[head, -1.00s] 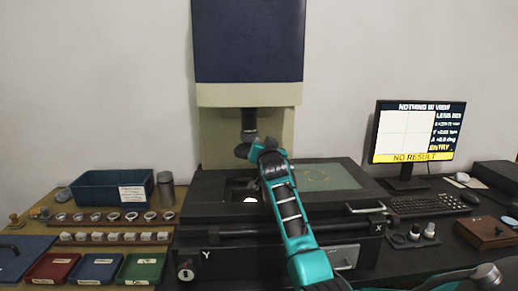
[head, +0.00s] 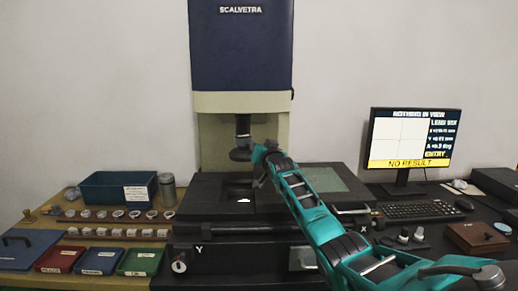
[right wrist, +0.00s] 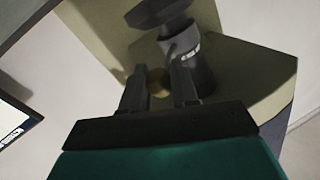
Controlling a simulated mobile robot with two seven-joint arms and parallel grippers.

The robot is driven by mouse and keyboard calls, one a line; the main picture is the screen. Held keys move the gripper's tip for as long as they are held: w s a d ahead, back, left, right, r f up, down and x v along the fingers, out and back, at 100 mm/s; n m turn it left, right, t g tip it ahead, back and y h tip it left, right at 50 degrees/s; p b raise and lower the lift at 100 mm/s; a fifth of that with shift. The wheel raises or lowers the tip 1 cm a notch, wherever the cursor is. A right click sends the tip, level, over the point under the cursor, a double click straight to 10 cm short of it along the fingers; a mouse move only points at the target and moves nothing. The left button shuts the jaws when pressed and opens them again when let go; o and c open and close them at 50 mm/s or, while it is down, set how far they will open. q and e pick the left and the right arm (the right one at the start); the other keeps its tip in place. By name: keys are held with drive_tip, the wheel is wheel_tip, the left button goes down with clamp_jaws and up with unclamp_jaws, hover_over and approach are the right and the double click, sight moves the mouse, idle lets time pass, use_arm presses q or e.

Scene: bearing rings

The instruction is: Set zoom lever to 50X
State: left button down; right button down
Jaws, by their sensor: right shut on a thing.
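The dark zoom lens (head: 243,126) hangs below the blue and cream head of the measuring machine, with a wider black ring (head: 240,154) at its lower end. In the right wrist view the lens barrel (right wrist: 190,70) carries small white marks too blurred to read. My right gripper (head: 260,152) is beside the lens, on its right. In the right wrist view my right gripper (right wrist: 161,78) has a brass-coloured lever knob (right wrist: 158,86) between its fingers and is shut on it. My left gripper is out of view.
The machine's black stage (head: 215,190) with a glass plate lies below the lens. Left of it are a blue bin (head: 105,189), a metal cylinder (head: 167,188), rows of rings and coloured trays. A keyboard (head: 415,209) and wooden box (head: 478,236) are at right.

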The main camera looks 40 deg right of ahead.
drive_tip(key=shift+s+d+r, duration=0.2)
drive_tip(key=shift+d, duration=0.2)
drive_tip(key=c, duration=1.2)
unclamp_jaws()
drive_tip(key=shift+d, duration=0.1)
drive_tip(key=o, duration=0.3)
drive_tip(key=shift+w+f, duration=0.1)
drive_tip(key=shift+f, duration=0.1)
drive_tip(key=shift+a, duration=0.2)
drive_tip(key=shift+s+a+f, duration=0.1)
drive_tip(key=shift+s+a, duration=0.2)
drive_tip(key=shift+s, duration=0.15)
drive_tip(key=v, duration=1.1)
drive_tip(key=shift+s, duration=0.35)
